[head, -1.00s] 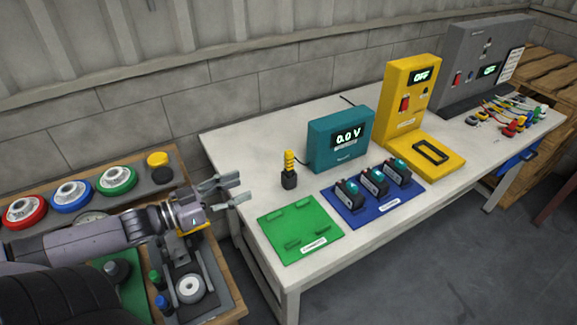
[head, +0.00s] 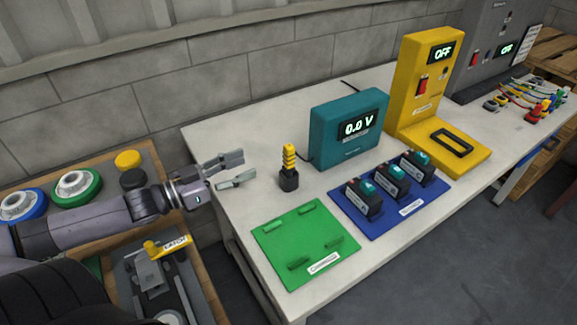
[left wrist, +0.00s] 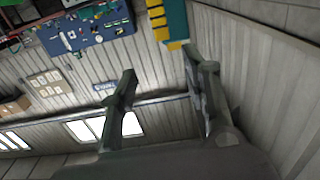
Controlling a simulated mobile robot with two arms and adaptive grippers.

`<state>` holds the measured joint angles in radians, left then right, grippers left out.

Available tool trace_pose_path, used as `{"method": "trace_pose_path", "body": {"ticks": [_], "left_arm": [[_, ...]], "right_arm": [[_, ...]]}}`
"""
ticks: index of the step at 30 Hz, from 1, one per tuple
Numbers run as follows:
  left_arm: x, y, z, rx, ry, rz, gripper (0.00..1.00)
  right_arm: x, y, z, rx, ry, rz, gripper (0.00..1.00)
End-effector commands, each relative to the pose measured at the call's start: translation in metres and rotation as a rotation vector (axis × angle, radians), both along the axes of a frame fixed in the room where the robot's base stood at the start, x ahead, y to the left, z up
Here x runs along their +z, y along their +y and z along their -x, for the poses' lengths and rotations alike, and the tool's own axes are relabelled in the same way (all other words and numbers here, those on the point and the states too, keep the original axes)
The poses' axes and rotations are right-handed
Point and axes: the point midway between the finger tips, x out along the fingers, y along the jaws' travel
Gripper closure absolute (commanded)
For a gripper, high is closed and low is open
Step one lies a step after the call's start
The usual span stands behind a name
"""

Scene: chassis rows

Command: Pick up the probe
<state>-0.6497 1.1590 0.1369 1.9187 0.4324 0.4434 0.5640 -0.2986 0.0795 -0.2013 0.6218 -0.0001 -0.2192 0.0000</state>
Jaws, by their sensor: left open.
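The probe (head: 289,159) has a yellow ribbed grip and stands upright in a small black holder (head: 289,181) on the white table. It is beside the teal meter (head: 347,125), whose display reads 0.0 V. My left gripper (head: 241,167) is open and empty, a little to the left of the probe and apart from it. My right gripper is not in view.
A green mat (head: 305,243) lies in front of the probe. A blue mat (head: 440,185) with several black modules is to its right. A yellow station (head: 424,85) reading OFF stands behind. A wooden bench (head: 205,280) with wheels and fixtures is at the lower left.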

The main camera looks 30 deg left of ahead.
Motion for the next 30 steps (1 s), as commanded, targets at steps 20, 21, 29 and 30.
{"method": "trace_pose_path", "body": {"ticks": [20, 21, 29, 30], "left_arm": [[0.001, -0.038, -0.066, 0.001, -0.002, 0.0, 0.57], [0.001, -0.04, -0.069, 0.001, -0.002, 0.0, 0.57], [0.0, -0.044, -0.077, 0.001, 0.0, 0.0, 0.57], [0.001, -0.045, -0.079, 0.001, -0.001, 0.0, 0.57]], "right_arm": [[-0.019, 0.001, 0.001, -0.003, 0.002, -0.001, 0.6], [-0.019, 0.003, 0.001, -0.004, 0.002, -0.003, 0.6], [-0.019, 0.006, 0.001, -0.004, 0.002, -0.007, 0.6], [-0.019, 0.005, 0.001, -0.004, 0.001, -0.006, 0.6]]}}
